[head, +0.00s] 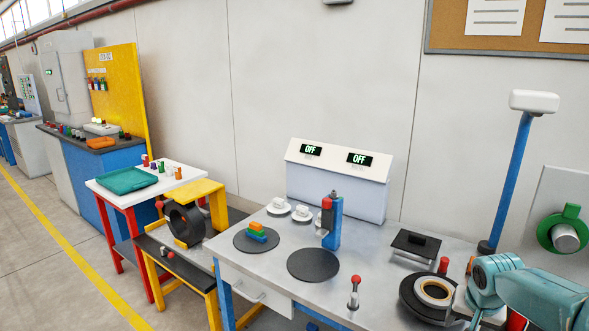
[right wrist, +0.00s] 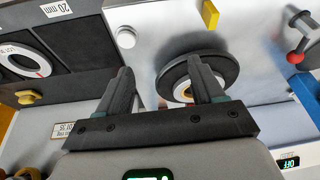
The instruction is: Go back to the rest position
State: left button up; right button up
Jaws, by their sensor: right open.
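My right arm enters the head view from the right, over the right end of the grey workbench (head: 270,262). Its gripper is not clearly visible there. In the right wrist view my right gripper (right wrist: 160,66) is open, with its two dark fingers apart and nothing seen between them. Beyond the fingers is a round black disc (right wrist: 228,66) with a pale ring, partly hidden by the right finger. In the head view a coil (head: 435,291) lies on a black disc beside my right arm. My left gripper is not in view.
A blue post (head: 520,165) with a white top stands behind my right arm. A red-tipped lever (head: 354,292) and a blue upright device (head: 332,222) rise from the bench. A control box (head: 338,185) reads OFF. A yellow stand (head: 205,192) is at left.

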jog(key=s+a+f+n+g+y, duration=0.1)
jog(key=s+a+f+n+y, duration=0.15)
jog(key=a+f, duration=0.7)
jog(key=s+a+f+n+y, duration=0.15)
jog(key=s+a+f, duration=0.25)
jog(key=a+f, duration=0.55)
jog(key=s+a+f, duration=0.3)
jog(key=s, duration=0.3)
jog(key=s+a+f+g+y, duration=0.1)
jog(key=s+a+f, duration=0.2)
jog(key=s, duration=0.4)
jog(key=s+a+f+n+g+y+p, duration=0.1)
jog(key=s+a+f, duration=0.2)
jog(key=s+a, duration=0.2)
jog(key=shift+s, duration=0.7)
jog(key=shift+a, duration=0.1)
